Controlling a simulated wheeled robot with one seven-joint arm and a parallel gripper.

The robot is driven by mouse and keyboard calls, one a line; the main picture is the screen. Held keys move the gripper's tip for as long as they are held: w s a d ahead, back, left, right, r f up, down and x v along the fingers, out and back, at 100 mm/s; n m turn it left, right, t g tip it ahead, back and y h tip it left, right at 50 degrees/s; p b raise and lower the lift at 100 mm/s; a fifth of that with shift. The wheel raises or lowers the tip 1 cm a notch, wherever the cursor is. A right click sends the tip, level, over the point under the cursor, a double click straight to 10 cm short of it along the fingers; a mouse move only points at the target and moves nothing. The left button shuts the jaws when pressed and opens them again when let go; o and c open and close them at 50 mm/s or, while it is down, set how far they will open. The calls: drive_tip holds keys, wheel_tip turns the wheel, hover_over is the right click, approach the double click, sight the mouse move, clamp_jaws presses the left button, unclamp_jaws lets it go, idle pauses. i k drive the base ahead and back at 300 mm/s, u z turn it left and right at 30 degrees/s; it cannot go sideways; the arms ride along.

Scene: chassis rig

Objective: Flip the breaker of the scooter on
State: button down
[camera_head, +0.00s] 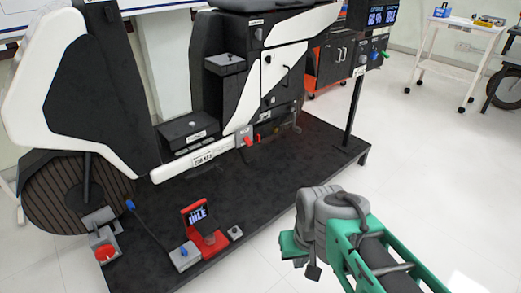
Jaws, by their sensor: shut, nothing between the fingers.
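The scooter (263,75) is a white and black chassis rig standing on a dark platform. A small grey box with a red lever (245,137) sits on its low side rail, beside the plate (202,158); it may be the breaker, but its label and position are too small to read. Another grey box with a red part (105,252) is at the platform's front left corner. My gripper (313,271) is shut and empty at lower centre right, over the floor in front of the platform, apart from the scooter. My arm partly hides its fingers.
The dark platform (300,150) bears a red-framed display reading IDLE (197,215), a blue-knobbed lever box (185,256) and a small grey box (235,232). A post with a screen (383,15) rises at its right end. A white cart (460,30) stands far right.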

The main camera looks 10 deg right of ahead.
sight(246, 139)
drive_tip(key=z, duration=1.7)
drive_tip(key=i, duration=1.2)
drive_tip(key=u, duration=3.75)
drive_tip(key=i, duration=0.5)
drive_tip(key=u, duration=0.05)
